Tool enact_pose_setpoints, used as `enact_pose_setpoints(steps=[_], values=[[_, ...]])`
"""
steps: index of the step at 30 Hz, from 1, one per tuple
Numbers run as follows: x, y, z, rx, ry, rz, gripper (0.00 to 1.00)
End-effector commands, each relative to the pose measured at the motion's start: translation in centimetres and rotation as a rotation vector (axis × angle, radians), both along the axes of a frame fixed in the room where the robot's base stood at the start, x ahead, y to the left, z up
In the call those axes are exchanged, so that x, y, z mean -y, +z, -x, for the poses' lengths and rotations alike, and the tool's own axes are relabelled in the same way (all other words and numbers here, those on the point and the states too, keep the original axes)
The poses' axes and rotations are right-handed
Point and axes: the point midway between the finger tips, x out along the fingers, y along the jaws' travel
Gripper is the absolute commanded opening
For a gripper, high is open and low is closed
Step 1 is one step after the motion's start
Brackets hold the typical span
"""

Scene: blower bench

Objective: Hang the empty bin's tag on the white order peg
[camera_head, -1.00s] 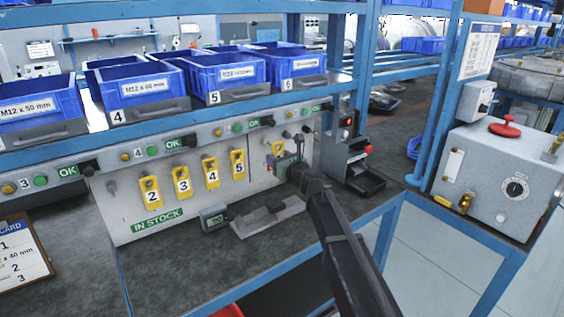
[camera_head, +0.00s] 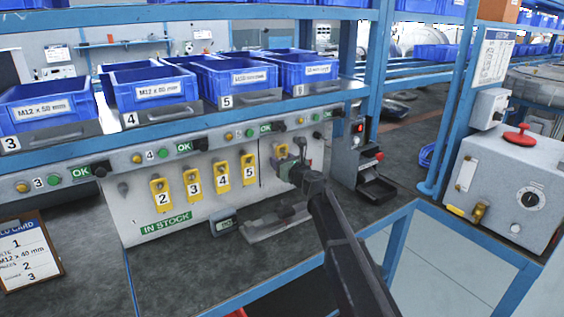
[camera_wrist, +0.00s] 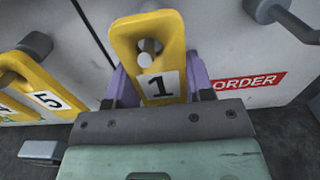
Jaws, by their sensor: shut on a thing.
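A yellow tag marked 1 (camera_wrist: 151,62) is held upright between the purple fingers of my gripper (camera_wrist: 157,85). In the wrist view a pale round peg (camera_wrist: 150,47) shows in the tag's hole. I cannot tell how far the peg reaches through. The red ORDER label (camera_wrist: 248,82) is on the board to the right of the tag. In the head view my gripper (camera_head: 291,168) is at the board's right part, with the tag (camera_head: 283,151) partly hidden. I cannot see which bin is empty.
Yellow tags hang on the IN STOCK side, including tag 5 (camera_head: 249,168). A grey peg (camera_wrist: 266,10) sticks out at upper right in the wrist view. Blue bins (camera_head: 236,80) stand on the shelf above. A grey fixture (camera_head: 268,225) lies on the bench below.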

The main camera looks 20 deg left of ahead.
Motion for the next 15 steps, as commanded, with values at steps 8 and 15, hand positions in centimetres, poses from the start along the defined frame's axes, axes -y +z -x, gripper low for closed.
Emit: enact_pose_setpoints(steps=[8, 15], values=[[0.01, 0.00, 0.00, 0.000, 0.000, 0.000, 0.63], [0.02, 0.00, -0.01, 0.000, 0.000, 0.000, 0.78]])
